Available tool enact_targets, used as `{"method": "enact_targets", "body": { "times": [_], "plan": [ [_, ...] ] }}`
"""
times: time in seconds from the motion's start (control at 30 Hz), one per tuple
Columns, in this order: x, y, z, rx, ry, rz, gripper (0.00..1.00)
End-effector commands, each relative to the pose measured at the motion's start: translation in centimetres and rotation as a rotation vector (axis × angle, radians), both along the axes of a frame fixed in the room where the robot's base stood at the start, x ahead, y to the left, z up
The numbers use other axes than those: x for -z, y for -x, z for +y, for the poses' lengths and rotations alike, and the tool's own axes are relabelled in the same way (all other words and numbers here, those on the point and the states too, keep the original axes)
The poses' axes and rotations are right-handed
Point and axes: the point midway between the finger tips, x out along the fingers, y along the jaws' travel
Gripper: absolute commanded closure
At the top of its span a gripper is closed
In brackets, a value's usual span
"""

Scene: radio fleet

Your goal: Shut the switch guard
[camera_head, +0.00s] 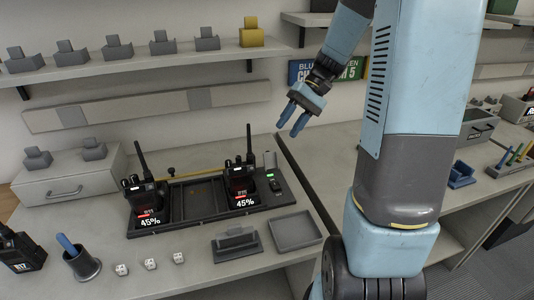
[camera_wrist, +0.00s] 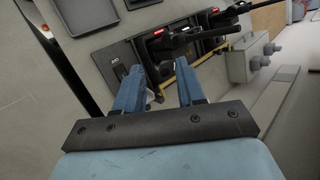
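The black radio charger (camera_head: 292,197) stands on the left-hand bench. A small dark switch unit (camera_head: 275,186) sits at its right end, with a pale, green-tinted upright piece (camera_head: 270,160) behind it. This piece may be the raised guard; I cannot tell for sure. In the wrist view the switch panel (camera_wrist: 120,70) lies just left of my left finger, partly close to it. My gripper (camera_head: 295,117) hangs above and behind the charger's right end. Its blue fingers are apart and empty, also in the wrist view (camera_wrist: 160,74).
Two radios (camera_head: 143,197) (camera_head: 240,180) stand upright in the charger. An empty grey tray (camera_head: 296,231) and a dark cradle (camera_head: 237,243) lie in front. A blue-and-green sign (camera_head: 308,70) is on the wall behind my gripper. A shelf (camera_head: 110,67) runs above.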

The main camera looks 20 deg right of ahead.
Motion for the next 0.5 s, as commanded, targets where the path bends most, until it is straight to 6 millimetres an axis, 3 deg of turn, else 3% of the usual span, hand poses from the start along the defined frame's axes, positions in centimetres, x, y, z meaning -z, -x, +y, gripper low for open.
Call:
{"method": "enact_targets", "body": {
  "times": [0.5],
  "plan": [
    [9.2,-7.6,-5.4,0.135,-0.484,0.102,0.61]
  ]
}}
